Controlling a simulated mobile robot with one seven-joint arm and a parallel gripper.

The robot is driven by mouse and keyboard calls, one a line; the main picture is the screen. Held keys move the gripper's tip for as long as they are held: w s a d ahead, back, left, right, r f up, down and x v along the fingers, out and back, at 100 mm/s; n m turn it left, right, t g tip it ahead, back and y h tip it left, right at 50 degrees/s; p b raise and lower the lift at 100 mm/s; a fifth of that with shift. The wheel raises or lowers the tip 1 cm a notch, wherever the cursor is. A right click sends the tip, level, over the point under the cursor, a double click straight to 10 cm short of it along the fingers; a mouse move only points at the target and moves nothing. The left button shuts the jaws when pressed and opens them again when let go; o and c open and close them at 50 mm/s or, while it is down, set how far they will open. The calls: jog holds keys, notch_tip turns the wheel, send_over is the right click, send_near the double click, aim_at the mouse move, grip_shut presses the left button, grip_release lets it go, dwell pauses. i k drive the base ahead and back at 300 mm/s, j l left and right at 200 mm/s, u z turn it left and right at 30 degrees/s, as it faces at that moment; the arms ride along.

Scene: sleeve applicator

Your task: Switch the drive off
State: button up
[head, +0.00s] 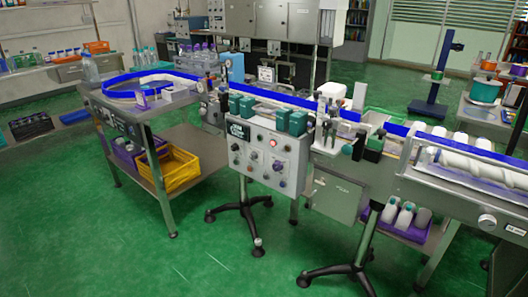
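A grey control panel (267,165) hangs on the front of the conveyor line near the middle of the head view. It carries several round knobs and buttons and a small dark display (238,131) at its upper left. A reddish lamp or button (272,142) near its top looks lit. A larger dark knob (282,183) sits low on its right side. The labels are too small to read, so I cannot tell which control belongs to the drive. My gripper is not in view.
A wheeled stand foot (257,242) is on the green floor below the panel. A round infeed table (135,85) stands left, above a yellow crate (175,167). A screw conveyor (470,165) is at right. The green floor (120,240) at front left is clear.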

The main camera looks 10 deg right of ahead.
aim_at(277, 166)
jog(key=i+l+u, duration=0.1)
jog(key=i+u, duration=0.3)
jog(key=i+l+u, duration=0.35)
jog(key=i, duration=0.2)
